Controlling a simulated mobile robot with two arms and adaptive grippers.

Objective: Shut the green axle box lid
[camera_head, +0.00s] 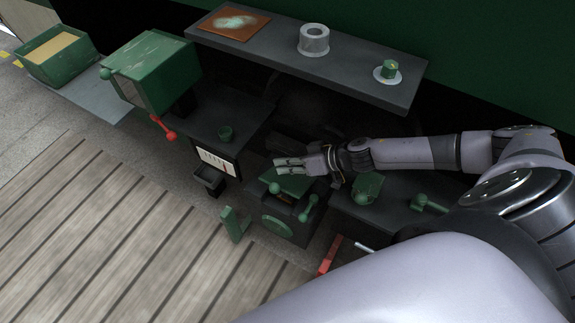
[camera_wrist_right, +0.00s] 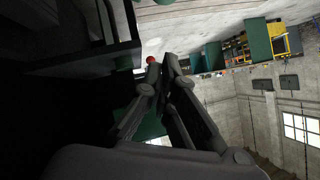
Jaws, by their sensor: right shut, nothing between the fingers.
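The axle box (camera_head: 277,226) is a dark box with a round green face, low in the middle of the head view. Its green lid (camera_head: 291,184) shows as a flat plate at the back of the box top, raised at a tilt. A dark opening shows in front of it. My right gripper (camera_head: 277,164) is shut and empty, just behind and above the lid; I cannot tell whether it touches. In the right wrist view my shut fingers (camera_wrist_right: 163,64) show close up, with a green surface partly hidden behind them. My left gripper is not in view.
A grey shelf (camera_head: 352,78) with a metal ring (camera_head: 314,40) overhangs behind the hand. A large green box (camera_head: 152,68) stands to the left.

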